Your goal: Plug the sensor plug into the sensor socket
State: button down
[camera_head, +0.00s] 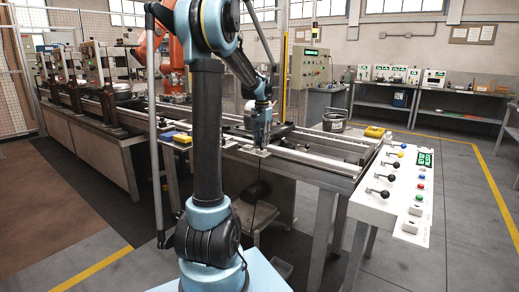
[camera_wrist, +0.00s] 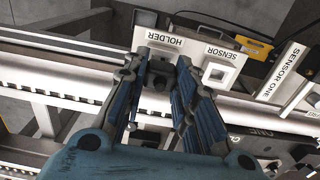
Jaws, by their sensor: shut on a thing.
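My gripper (camera_wrist: 161,70) is shut on the dark sensor plug (camera_wrist: 160,80), whose small block shows between the fingertips in the wrist view. The plug is right in front of the white holder plate (camera_wrist: 152,44), labelled HOLDER; whether it still touches the holder cannot be told. The sensor socket (camera_wrist: 216,74) is a pale square with a grey centre, under a SENSOR label, to the right of the gripper. In the head view my gripper (camera_head: 262,142) points down at the near edge of the bench; the plug is too small to make out there.
A SENSOR ONE bar (camera_wrist: 289,75) stands right of the socket. A yellow device (camera_wrist: 254,46) lies behind it. A pale rail (camera_wrist: 60,78) crosses below the holder. In the head view, a control panel (camera_head: 396,190) with black knobs and a metal pot (camera_head: 334,122) are right of the gripper.

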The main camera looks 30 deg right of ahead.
jog(key=shift+r, duration=2.05)
